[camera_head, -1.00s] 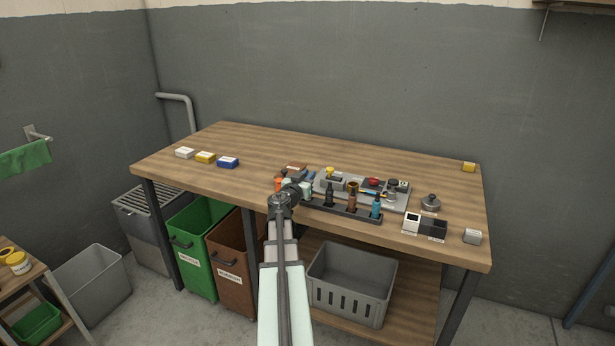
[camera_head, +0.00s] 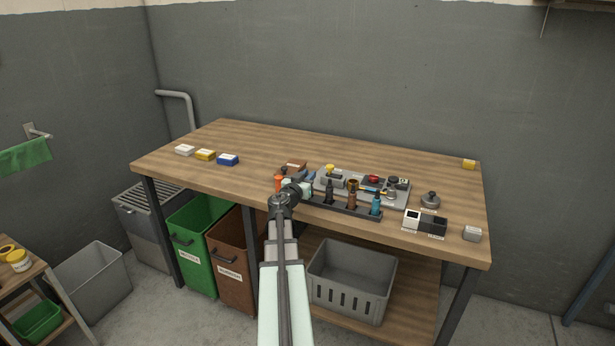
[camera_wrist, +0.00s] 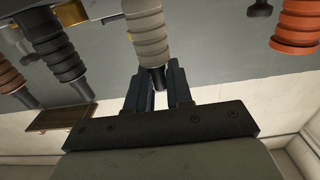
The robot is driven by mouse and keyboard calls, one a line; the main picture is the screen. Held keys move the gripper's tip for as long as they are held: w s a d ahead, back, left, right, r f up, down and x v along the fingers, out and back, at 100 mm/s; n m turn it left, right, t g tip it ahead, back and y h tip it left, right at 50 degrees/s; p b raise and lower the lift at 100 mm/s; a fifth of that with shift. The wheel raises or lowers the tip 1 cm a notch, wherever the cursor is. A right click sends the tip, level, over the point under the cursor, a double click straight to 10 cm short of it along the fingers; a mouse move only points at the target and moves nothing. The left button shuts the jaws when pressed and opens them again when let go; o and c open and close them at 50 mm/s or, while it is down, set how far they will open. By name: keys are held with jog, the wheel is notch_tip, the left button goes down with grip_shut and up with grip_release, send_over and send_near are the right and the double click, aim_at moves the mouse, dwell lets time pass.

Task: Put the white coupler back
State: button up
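The white coupler (camera_wrist: 147,30) is a ribbed, greyish-white piece near the top middle of the wrist view. Its narrow tip lies between the two dark fingers of my gripper (camera_wrist: 159,74), which appear closed against it. Its wide end runs out of the frame, so I cannot tell whether it sits in the rack. In the head view my arm hides it. The dark coupler rack (camera_head: 343,209) lies along the bench's front edge. An orange coupler (camera_wrist: 296,25) is on one side, a black coupler (camera_wrist: 52,42) and a brown coupler (camera_wrist: 10,78) on the other.
A teal coupler (camera_head: 376,205) stands at the rack's right end. Behind it is a grey board (camera_head: 404,199) with several fittings. A black-and-white two-part box (camera_head: 432,223) is to the right. The wooden bench (camera_head: 270,150) is clear at the back.

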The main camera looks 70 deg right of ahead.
jog(key=o, duration=0.5)
jog(key=shift+c, duration=0.2)
jog(key=a, duration=1.4)
jog(key=shift+d, duration=0.1)
